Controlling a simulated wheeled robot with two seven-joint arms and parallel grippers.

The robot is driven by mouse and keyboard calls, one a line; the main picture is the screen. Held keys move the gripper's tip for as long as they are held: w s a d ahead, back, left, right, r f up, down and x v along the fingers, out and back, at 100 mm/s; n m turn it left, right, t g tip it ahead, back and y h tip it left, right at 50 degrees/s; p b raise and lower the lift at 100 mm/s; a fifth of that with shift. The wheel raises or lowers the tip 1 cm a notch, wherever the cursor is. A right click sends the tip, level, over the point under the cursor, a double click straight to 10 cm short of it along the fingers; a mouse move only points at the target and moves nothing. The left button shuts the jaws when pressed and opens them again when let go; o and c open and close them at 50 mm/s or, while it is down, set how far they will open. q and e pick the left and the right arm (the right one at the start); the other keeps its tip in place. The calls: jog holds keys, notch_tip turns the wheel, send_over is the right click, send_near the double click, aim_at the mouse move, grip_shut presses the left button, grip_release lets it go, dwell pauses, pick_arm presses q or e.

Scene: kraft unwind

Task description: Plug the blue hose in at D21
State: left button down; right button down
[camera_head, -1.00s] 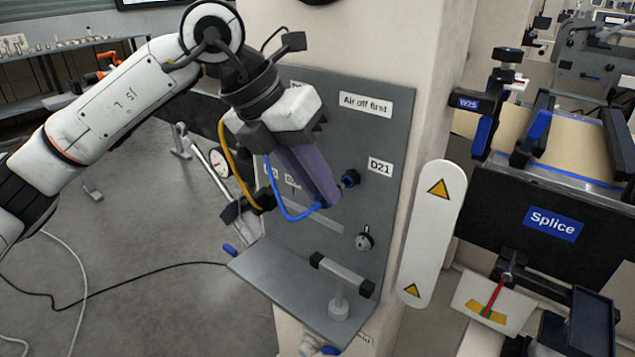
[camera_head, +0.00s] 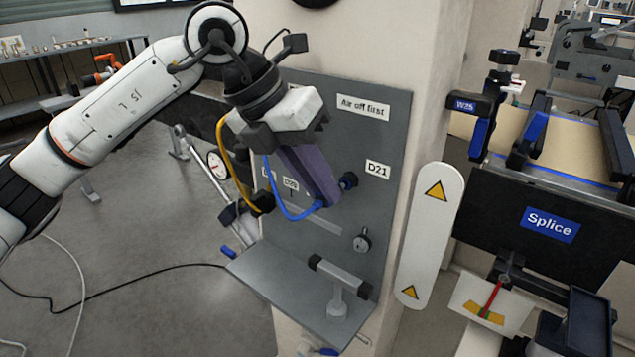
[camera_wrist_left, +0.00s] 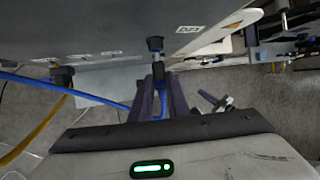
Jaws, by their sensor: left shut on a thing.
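The grey panel (camera_head: 385,215) on the column carries the label D21 (camera_head: 377,169), with a dark round port (camera_head: 348,181) to its left. The D21 label (camera_wrist_left: 188,29) and a black port (camera_wrist_left: 155,44) also show in the left wrist view. My left gripper (camera_head: 322,196) has purple fingers shut on the end of the blue hose (camera_head: 288,208), just left of and below the port in the head view. In the wrist view the held end (camera_wrist_left: 160,67) lines up with the port and is very close. Whether they touch is unclear. My right gripper is out of view.
A yellow hose (camera_head: 231,170) loops left of the gripper to a dark fitting. A knob (camera_head: 362,240) and a shelf with a grey handle (camera_head: 340,272) lie below the port. A white guard strip (camera_head: 425,235) stands to the right.

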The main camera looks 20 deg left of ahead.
pick_arm(q)
jog(key=shift+w+d, duration=0.25)
jog(key=shift+w, duration=0.35)
dwell(1.3)
jog(key=c, duration=1.6)
grip_release()
jog(key=v, duration=1)
jog(key=shift+s+r, duration=0.1)
